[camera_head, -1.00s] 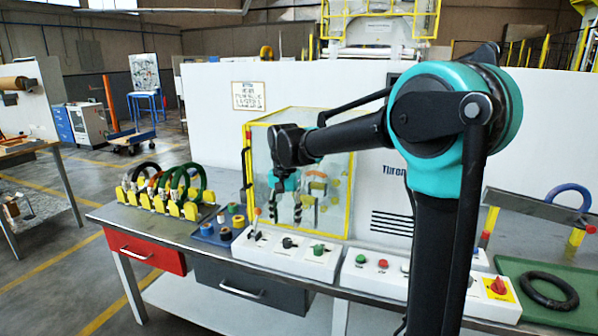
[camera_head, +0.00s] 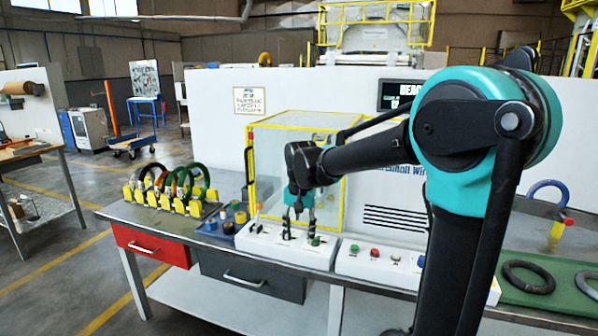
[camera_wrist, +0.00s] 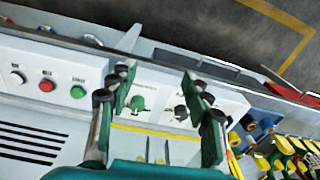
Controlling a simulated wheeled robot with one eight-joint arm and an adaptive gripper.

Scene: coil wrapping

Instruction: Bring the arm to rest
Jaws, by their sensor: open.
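My gripper (camera_head: 299,234) hangs from the arm in front of the yellow-framed clear enclosure (camera_head: 335,200), over the white control box (camera_head: 262,250). Its fingers point down. In the wrist view my gripper (camera_wrist: 157,82) shows two fingers spread apart with nothing between them. A green knob (camera_wrist: 138,103) and a black knob (camera_wrist: 181,112) on the control box appear between and beyond the fingers. I cannot tell whether the fingertips touch the box. My arm reaches in from the right, with its teal elbow raised.
A rack of coloured rings (camera_head: 170,185) stands at the bench's left, beside a blue tray (camera_head: 217,229) of small rolls. A second button box (camera_head: 372,270) lies to the right. A green mat (camera_head: 545,300) holds a black ring (camera_head: 527,277) and a grey ring (camera_head: 588,284).

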